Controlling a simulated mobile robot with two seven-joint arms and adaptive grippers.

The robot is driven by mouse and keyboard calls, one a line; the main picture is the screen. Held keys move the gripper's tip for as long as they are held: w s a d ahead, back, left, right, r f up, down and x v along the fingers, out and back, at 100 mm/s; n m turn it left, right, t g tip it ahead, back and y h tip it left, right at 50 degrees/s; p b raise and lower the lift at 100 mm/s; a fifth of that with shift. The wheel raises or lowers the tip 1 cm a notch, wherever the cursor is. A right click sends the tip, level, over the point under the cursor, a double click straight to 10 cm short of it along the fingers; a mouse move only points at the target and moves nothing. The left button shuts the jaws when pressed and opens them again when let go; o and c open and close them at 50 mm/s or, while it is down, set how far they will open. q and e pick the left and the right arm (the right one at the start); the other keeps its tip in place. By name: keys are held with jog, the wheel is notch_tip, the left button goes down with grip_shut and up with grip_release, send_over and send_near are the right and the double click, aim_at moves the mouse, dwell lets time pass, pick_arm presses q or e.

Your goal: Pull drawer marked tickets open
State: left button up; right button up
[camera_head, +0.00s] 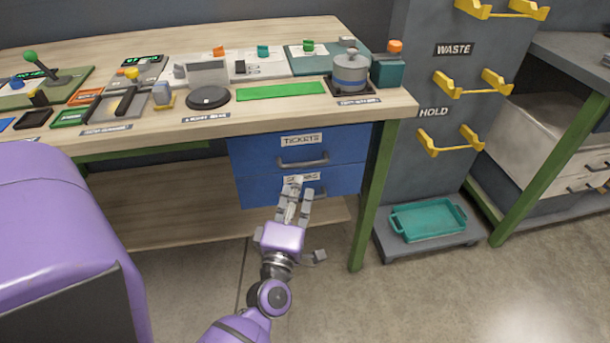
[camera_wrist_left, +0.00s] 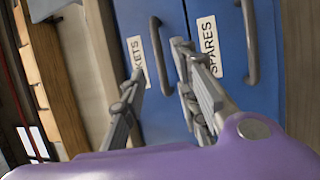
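The blue drawer marked TICKETS (camera_head: 255,150) is the upper of two drawers under the bench and looks closed. Its grey bar handle (camera_head: 303,162) is clear in the head view. My left gripper (camera_head: 297,184) is just below that handle, in front of the lower drawer, partly covering its label. In the left wrist view the picture is turned sideways. The TICKETS handle (camera_wrist_left: 160,55) appears between the two spread fingers of the left gripper (camera_wrist_left: 157,62), which are open and empty. I cannot tell whether they touch anything. My right gripper is not in view.
The lower drawer reads SPARES (camera_wrist_left: 208,47) and has its own handle (camera_wrist_left: 250,45). A green table leg (camera_head: 372,200) stands right of the drawers. The bench top (camera_head: 290,112) holds many small items. A teal tray (camera_head: 428,221) sits low at the right. Floor before the drawers is clear.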

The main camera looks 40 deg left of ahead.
pick_arm(q)
jog(key=x, duration=0.6)
jog(key=shift+w+a+r, duration=0.1)
jog(key=shift+w+r, duration=0.05)
jog(key=shift+w, duration=0.1)
grip_shut()
